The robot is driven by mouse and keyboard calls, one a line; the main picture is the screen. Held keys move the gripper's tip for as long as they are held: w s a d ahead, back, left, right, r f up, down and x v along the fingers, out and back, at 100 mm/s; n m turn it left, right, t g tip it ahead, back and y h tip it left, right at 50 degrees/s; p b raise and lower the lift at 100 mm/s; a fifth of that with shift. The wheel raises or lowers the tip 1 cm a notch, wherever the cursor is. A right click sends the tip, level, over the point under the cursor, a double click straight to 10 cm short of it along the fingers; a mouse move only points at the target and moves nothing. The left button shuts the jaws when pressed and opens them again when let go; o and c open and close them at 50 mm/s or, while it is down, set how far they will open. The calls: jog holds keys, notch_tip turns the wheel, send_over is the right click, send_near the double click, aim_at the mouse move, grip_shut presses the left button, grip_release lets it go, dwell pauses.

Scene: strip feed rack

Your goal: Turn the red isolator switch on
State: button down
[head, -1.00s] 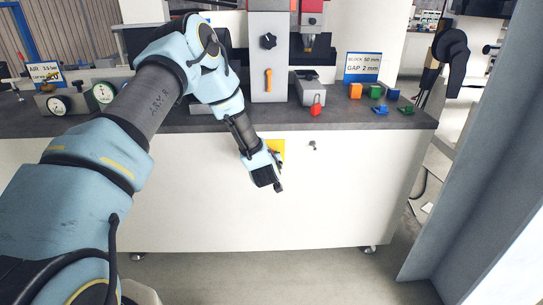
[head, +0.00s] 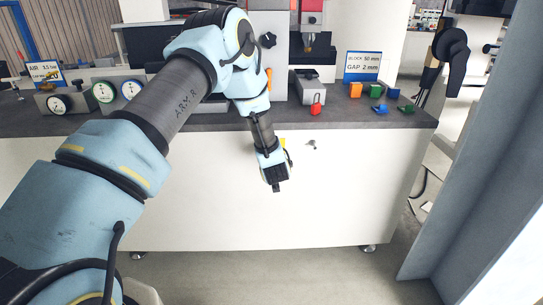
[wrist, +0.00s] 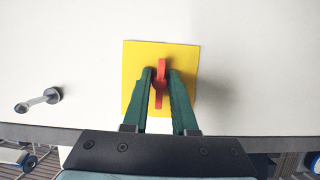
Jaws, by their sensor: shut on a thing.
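The red isolator switch (wrist: 161,84) is a narrow red handle on a square yellow plate (wrist: 132,61) on the white cabinet front. In the wrist view its handle points up and down the picture. My gripper (wrist: 161,73) has its two green fingers on either side of the handle, closed on it. In the head view my arm and gripper (head: 276,186) stand in front of the plate. Only a thin yellow edge of the plate (head: 283,143) shows there, and the red handle is hidden.
A small metal latch (wrist: 38,101) sticks out of the cabinet front beside the plate; it also shows in the head view (head: 312,144). The lower cabinet front is clear.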

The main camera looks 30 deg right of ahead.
jog(key=shift+f, duration=0.1)
jog(key=c, duration=1)
grip_release()
jog(key=shift+o, duration=0.2)
jog(key=b+v, duration=0.1)
jog(key=v, duration=1)
jog(key=shift+w, duration=0.1)
